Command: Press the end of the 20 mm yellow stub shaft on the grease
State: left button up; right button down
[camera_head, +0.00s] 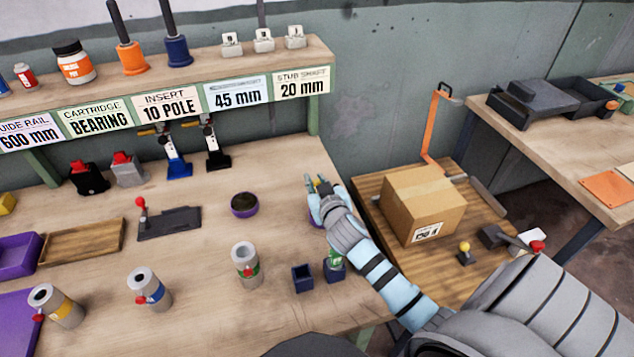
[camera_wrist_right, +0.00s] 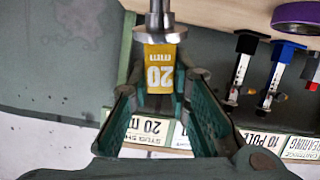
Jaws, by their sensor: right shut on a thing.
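The yellow stub shaft (camera_wrist_right: 160,66), marked 20 mm, sits between the fingers of my right gripper (camera_wrist_right: 162,84), with its bare metal end pointing to the top of the wrist view. In the head view my right gripper (camera_head: 319,190) is shut on it above the right end of the bench, and the shaft is mostly hidden there. The grease, dark in a round purple dish (camera_head: 244,205), stands on the bench left of the gripper, apart from it. A purple rim also shows in the wrist view (camera_wrist_right: 298,15). My left gripper is not in view.
Behind runs a labelled shelf (camera_head: 200,75). Grey cylinders (camera_head: 246,264) and small dark blue holders (camera_head: 303,278) stand in front. A purple object (camera_head: 315,217) is partly hidden by my right gripper. A cardboard box (camera_head: 420,205) stands right. Bench between dish and gripper is clear.

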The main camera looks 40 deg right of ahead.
jog(key=shift+f+b, duration=0.45)
jog(key=shift+f, duration=0.1)
dwell(0.5)
dwell(0.9)
jog(key=shift+r, duration=0.1)
notch_tip(320, 180, up, 7)
jog(key=p, duration=0.7)
jog(key=shift+p, duration=0.3)
